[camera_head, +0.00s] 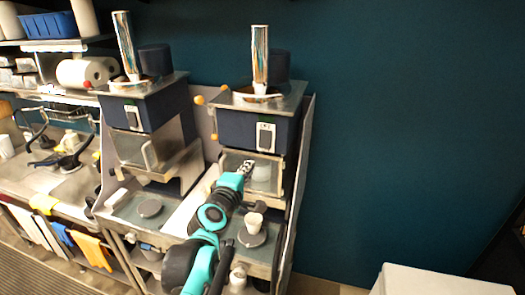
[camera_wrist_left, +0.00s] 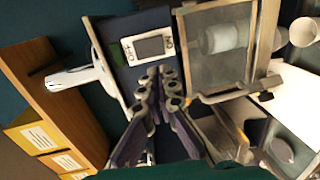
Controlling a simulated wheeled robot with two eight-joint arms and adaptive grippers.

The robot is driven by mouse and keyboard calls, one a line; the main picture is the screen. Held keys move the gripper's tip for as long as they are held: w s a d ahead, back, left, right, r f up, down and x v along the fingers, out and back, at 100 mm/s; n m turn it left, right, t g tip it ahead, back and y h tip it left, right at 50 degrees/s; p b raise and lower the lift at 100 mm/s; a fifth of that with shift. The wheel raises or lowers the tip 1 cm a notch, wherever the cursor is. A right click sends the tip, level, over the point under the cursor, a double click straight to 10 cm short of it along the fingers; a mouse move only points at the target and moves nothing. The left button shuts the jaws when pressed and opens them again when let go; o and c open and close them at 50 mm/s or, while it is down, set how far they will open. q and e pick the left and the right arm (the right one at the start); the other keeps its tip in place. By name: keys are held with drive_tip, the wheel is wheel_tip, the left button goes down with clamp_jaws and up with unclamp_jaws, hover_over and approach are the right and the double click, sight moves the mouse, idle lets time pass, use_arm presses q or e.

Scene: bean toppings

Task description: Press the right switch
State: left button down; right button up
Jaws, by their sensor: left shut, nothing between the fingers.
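The right switch (camera_head: 265,137) is a dark upright panel with a pale face on the front of the right machine (camera_head: 285,120). A similar left switch (camera_head: 133,118) sits on the left machine (camera_head: 128,100). My left gripper (camera_head: 246,165) is in front of the right machine, just below and left of the right switch. In the left wrist view its fingers (camera_wrist_left: 161,76) are closed together and empty. There, a panel with a pale face (camera_wrist_left: 148,46) lies just beyond the fingertips; I cannot see clear contact. My right gripper is not in view.
A clear-fronted box (camera_wrist_left: 218,45) is beside the panel in the wrist view. Metal tubes (camera_head: 260,55) rise above the machines.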

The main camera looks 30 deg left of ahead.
sight(264, 147)
use_arm(q)
drive_tip(key=x, duration=1.3)
drive_tip(key=shift+f+p, duration=0.1)
drive_tip(key=shift+p, duration=0.2)
drive_tip(key=shift+w+a+f+b, duration=0.1)
drive_tip(key=shift+w+f+b, duration=0.15)
drive_tip(key=shift+w+b, duration=0.25)
